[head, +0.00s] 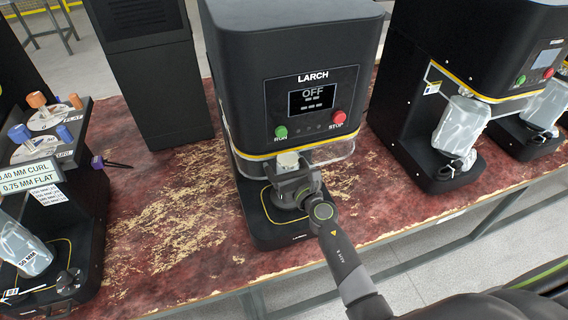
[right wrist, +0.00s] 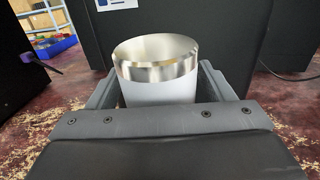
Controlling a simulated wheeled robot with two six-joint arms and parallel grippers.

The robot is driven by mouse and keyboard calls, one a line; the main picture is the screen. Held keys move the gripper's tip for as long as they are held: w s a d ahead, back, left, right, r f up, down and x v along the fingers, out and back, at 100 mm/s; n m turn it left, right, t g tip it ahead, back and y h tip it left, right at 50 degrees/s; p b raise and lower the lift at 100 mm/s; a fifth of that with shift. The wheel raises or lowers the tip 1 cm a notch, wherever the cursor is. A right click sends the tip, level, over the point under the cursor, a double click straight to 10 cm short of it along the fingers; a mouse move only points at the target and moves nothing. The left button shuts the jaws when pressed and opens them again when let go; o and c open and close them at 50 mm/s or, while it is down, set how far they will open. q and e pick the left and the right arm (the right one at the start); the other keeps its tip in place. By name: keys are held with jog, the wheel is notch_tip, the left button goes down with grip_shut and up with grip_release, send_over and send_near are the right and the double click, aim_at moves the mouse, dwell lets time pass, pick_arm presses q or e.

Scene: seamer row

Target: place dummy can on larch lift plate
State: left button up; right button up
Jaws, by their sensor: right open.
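The LARCH seamer (head: 295,60) stands in the middle of the head view, its screen reading OFF. My right gripper (head: 288,180) reaches into its working space above the base. The dummy can, pale with a shiny metal rim (right wrist: 157,80), stands upright between the open fingers of my right gripper (right wrist: 158,85) in the right wrist view. In the head view the can's pale top (head: 287,160) shows just above the gripper. The gripper hides most of the lift plate and the can's foot, so I cannot tell their contact for certain. My left gripper is out of view.
Another seamer (head: 465,45) with a clear-looking cylinder stands at the right. A black tower (head: 150,70) and a stand with labelled knobs (head: 45,150) are at the left.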

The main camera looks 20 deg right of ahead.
jog(key=v, duration=1.1)
jog(key=shift+s+b, duration=0.3)
jog(key=shift+s, duration=0.05)
